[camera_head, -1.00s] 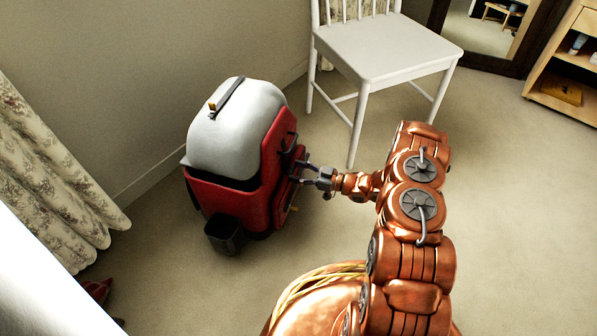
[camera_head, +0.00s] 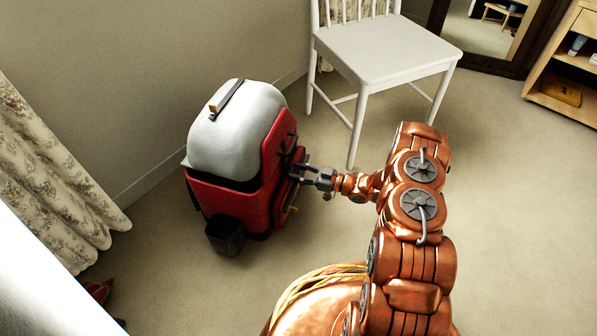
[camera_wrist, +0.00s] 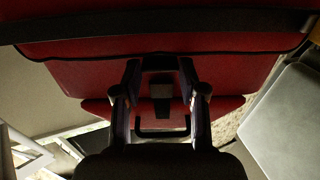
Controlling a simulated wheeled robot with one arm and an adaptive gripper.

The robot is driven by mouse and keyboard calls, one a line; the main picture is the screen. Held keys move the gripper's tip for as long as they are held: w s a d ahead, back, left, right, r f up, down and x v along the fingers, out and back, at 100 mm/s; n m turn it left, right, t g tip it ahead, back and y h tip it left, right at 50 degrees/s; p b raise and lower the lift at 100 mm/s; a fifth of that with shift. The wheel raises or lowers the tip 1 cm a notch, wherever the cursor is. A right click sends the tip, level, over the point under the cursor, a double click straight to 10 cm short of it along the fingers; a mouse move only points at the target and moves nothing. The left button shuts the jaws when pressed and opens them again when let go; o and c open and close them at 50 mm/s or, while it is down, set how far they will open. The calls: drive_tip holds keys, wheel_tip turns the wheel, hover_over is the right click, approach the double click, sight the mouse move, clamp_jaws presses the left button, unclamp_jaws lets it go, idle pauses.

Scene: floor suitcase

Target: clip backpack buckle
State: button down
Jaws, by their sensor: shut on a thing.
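The backpack (camera_head: 225,208) stands upright on the floor, red with a pale grey lid (camera_head: 232,135). A dark strap (camera_head: 227,99) with a small orange-brown end lies on top of the lid. My gripper (camera_head: 299,171) is at the backpack's right side, touching or very close to it. In the wrist view my gripper (camera_wrist: 160,72) has its two fingers spaced apart, with a dark buckle piece (camera_wrist: 161,88) between them against the red fabric. The grip contact is too dark to see clearly. A black loop (camera_wrist: 160,134) shows below it.
A white chair (camera_head: 385,55) stands behind and right of the backpack. A floral curtain (camera_head: 45,165) hangs at the left, and a wall is behind. A wooden shelf (camera_head: 565,105) is at the far right. The carpet in front of the backpack is clear.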

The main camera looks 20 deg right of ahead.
drive_tip(key=shift+r+p, duration=1.2)
drive_tip(key=shift+p, duration=1)
drive_tip(key=c, duration=0.6)
unclamp_jaws()
drive_tip(key=shift+c, duration=0.2)
drive_tip(key=v, duration=1.2)
